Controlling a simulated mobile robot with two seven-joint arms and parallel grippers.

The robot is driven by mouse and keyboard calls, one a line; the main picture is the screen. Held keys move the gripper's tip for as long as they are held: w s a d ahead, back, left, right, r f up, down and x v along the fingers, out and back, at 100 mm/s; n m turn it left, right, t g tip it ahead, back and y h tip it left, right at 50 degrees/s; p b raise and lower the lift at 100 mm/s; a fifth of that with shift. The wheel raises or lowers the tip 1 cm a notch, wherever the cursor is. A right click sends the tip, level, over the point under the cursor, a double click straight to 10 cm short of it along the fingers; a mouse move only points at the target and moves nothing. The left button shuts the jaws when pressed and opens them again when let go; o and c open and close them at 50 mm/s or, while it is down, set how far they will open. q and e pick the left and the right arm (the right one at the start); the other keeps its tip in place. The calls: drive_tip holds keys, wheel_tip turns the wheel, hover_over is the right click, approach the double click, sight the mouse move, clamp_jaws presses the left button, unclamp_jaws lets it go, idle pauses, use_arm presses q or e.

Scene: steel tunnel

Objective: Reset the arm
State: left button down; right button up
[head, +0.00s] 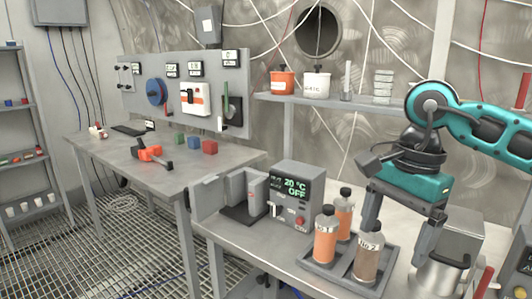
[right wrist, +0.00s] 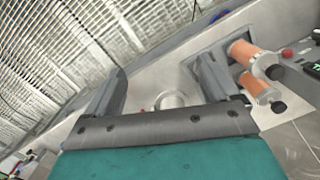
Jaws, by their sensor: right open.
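My right arm comes in from the right in the head view. Its teal gripper (head: 397,245) points down over the right part of the bench, with its two grey fingers spread and nothing seen held between them. The fingers also show apart in the right wrist view (right wrist: 160,82). The brown bottle (head: 368,258) stands upright in the tray just left of the gripper in the head view; whether a finger touches it I cannot tell. Two orange bottles (head: 325,240) stand beside it. My left gripper is not in view.
The grey tray (head: 311,264) holds the bottles. A heater box (head: 297,190) reading 20 °C OFF stands left of it. A shelf (head: 335,101) with containers is behind. Another table (head: 110,150) holds coloured blocks and an orange tool.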

drive_tip(key=s+a+f+m+g+y+p, duration=0.1)
drive_tip(key=s+a+m+g+y, duration=0.2)
drive_tip(key=a+y, duration=0.65)
drive_tip(key=s+a+m+g+y, duration=0.2)
drive_tip(key=s+a+m+y, duration=0.35)
drive_tip(key=a, duration=0.75)
drive_tip(key=w+d+f+n+t+h+p, duration=0.1)
drive_tip(key=w+d+f+n+t+h, duration=0.35)
drive_tip(key=n+t, duration=1)
drive_tip(key=w+d+f+n+t+h+p, duration=0.1)
drive_tip(key=w+d+f+n+t, duration=0.6)
drive_tip(key=n, duration=1.4)
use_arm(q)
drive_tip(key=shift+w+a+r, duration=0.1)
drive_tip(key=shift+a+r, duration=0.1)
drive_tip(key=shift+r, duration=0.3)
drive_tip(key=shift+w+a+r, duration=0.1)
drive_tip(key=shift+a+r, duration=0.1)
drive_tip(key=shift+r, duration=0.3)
use_arm(e)
drive_tip(key=s+d+f+m+g+h, duration=0.2)
drive_tip(key=s+d+f+m+h, duration=0.2)
drive_tip(key=f, duration=0.6)
drive_tip(key=s+d+f+m+g+h, duration=0.3)
drive_tip(key=s+f+m, duration=0.5)
drive_tip(key=s+f, duration=0.3)
drive_tip(key=shift+d+m+h, duration=0.3)
drive_tip(key=shift+d+h, duration=0.55)
drive_tip(key=shift+d, duration=0.35)
